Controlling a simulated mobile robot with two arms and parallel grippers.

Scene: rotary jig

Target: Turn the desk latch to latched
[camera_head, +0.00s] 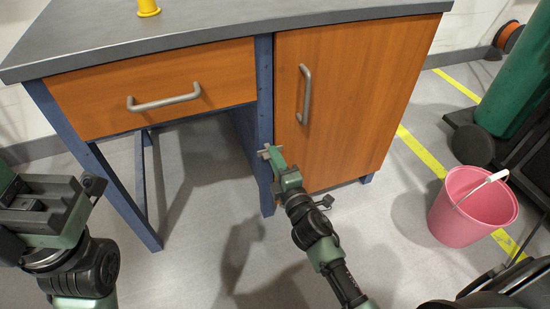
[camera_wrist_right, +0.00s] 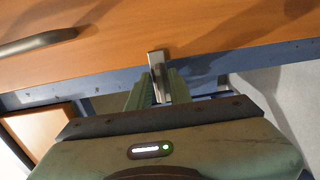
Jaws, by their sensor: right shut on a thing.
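The desk latch (camera_head: 266,152) is a small grey metal bar on the blue post between the drawer and the cabinet door. In the right wrist view the latch (camera_wrist_right: 156,66) lies across the blue strip, its end overlapping the orange door edge. My right gripper (camera_head: 279,165) is at the latch, its fingers (camera_wrist_right: 158,88) shut on it from both sides. The fingers partly hide the latch. My left gripper (camera_head: 92,186) is at the left edge, away from the desk front; its finger gap is not clear.
The desk has an orange drawer (camera_head: 85,95) and an orange cabinet door (camera_head: 350,100) with a grey handle (camera_head: 306,95); both look closed. A yellow object (camera_head: 148,8) stands on the desktop. A pink bucket (camera_head: 462,222) is on the floor at right, with a green cylinder (camera_head: 515,90) behind it.

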